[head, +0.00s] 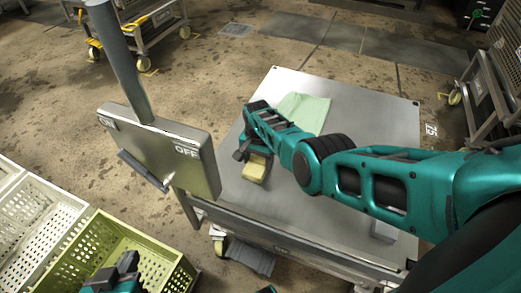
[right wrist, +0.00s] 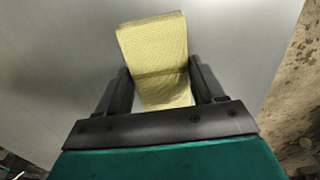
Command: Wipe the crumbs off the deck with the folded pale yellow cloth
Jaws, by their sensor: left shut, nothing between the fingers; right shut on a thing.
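The folded pale yellow cloth (head: 255,170) is at the steel deck (head: 350,112), near its left edge. My right gripper (head: 250,152) is shut on it; the right wrist view shows the cloth (right wrist: 155,50) between the two fingers (right wrist: 158,78), sticking out past their tips. The cloth is low over the deck, but I cannot tell whether it touches. I can make out no crumbs in either view; my right arm hides part of the deck. My left gripper (head: 124,268) is shut and empty at the bottom left, in front of the green crate.
A pale green cloth (head: 307,112) lies on the deck beyond my right arm. An ON/OFF box (head: 160,150) on a post stands left of the deck. A yellow-green crate (head: 105,240) and white crates (head: 40,212) are at lower left. Wheeled racks stand farther back.

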